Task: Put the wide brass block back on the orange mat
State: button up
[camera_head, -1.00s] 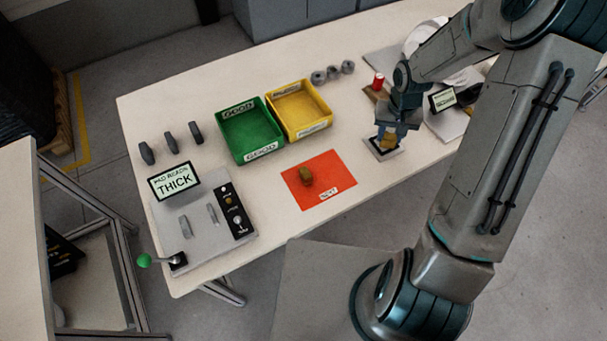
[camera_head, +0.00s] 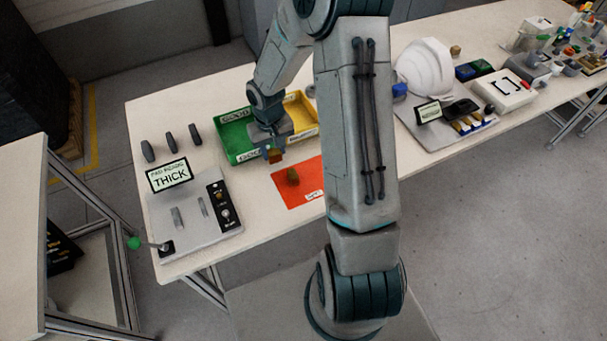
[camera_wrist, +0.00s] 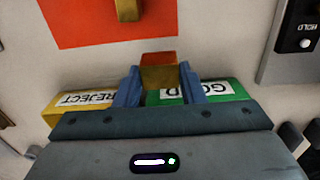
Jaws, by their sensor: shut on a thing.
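My gripper (camera_head: 274,148) is shut on a brass block (camera_head: 275,156) and holds it in the air at the front of the green bin, near the orange mat's back left edge. In the wrist view the held block (camera_wrist: 161,72) sits between the two blue fingers. The orange mat (camera_head: 290,196) lies flat on the table, with a label at its front right. A second brass block (camera_head: 292,175) stands on the mat; its top part shows at the upper edge of the wrist view (camera_wrist: 128,9). I cannot tell which block is wider.
The green GOOD bin (camera_head: 232,134) and yellow REJECT bin (camera_head: 300,108) stand behind the mat. A gauge plate (camera_head: 190,230) with a THICK display (camera_head: 170,175) and green-knobbed lever is at left. My arm hides the table right of the mat.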

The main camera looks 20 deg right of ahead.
jog(key=s+d+r+n+b, duration=0.3)
jog(key=s+d+r+n, duration=0.15)
jog(key=s+n, duration=0.55)
jog(key=s+d+r+n+b, duration=0.35)
jog(key=s+d+n, duration=0.25)
jog(key=s+n, duration=0.5)
jog(key=shift+n, duration=0.8)
jog(key=w+f, duration=0.2)
jog(key=w, duration=0.2)
jog(key=w+f+p, duration=0.1)
jog(key=w+f, duration=0.1)
jog(key=w, duration=0.3)
jog(key=w+f, duration=0.2)
jog(key=w, duration=0.2)
jog(key=shift+w+d+f, duration=0.25)
jog(key=shift+d+f, duration=0.05)
jog(key=shift+f+p, duration=0.3)
jog(key=shift+f, duration=1.7)
jog(key=shift+f, duration=0.2)
jog(key=o, duration=1.2)
jog(key=shift+r, duration=0.1)
